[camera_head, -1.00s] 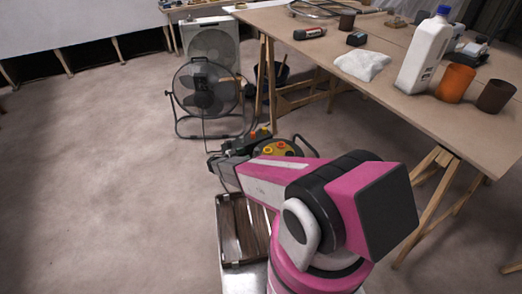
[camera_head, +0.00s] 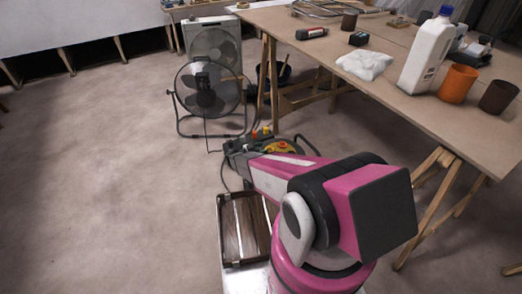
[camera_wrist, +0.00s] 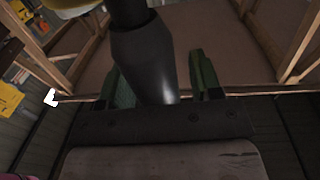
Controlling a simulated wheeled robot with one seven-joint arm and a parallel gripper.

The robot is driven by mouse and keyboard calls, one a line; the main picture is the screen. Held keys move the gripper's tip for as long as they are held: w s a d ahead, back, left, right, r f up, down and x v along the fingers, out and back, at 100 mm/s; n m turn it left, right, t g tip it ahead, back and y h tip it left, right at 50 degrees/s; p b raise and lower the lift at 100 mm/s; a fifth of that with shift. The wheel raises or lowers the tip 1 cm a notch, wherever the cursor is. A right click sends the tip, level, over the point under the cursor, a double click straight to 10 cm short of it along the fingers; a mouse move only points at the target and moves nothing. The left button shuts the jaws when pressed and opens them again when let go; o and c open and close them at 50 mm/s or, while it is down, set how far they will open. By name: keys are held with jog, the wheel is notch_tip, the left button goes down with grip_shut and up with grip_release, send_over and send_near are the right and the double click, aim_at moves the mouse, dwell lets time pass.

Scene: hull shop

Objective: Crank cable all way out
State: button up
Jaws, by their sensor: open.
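The cable reel (camera_head: 281,147), with a yellow and red face and a dark tube frame, is on the floor beyond my arm, partly hidden by it. My gripper (camera_head: 238,147) is at the reel's left side in the head view. In the wrist view, my gripper (camera_wrist: 164,88) has its green fingers apart, one on each side of a dark grey, rounded handle (camera_wrist: 143,55), apparently the reel's crank. The handle stands between the fingers, nearer the left one; I cannot tell if it touches. A yellow part (camera_wrist: 72,7) shows at the top edge. The cable's wound length is hidden.
A floor fan (camera_head: 205,92) stands beyond my gripper, with a white box fan (camera_head: 211,42) behind it. A wooden worktable (camera_head: 400,95) on trestle legs (camera_head: 440,190) is at the right. Open floor (camera_head: 100,170) lies to the left.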

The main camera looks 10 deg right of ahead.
grip_shut()
jog(key=shift+s+d, duration=0.15)
jog(key=shift+s, duration=0.6)
jog(key=shift+s+d, duration=0.15)
jog(key=shift+s, duration=0.55)
grip_release()
jog(key=shift+a, duration=0.1)
jog(key=v, duration=1)
jog(key=shift+a, duration=0.35)
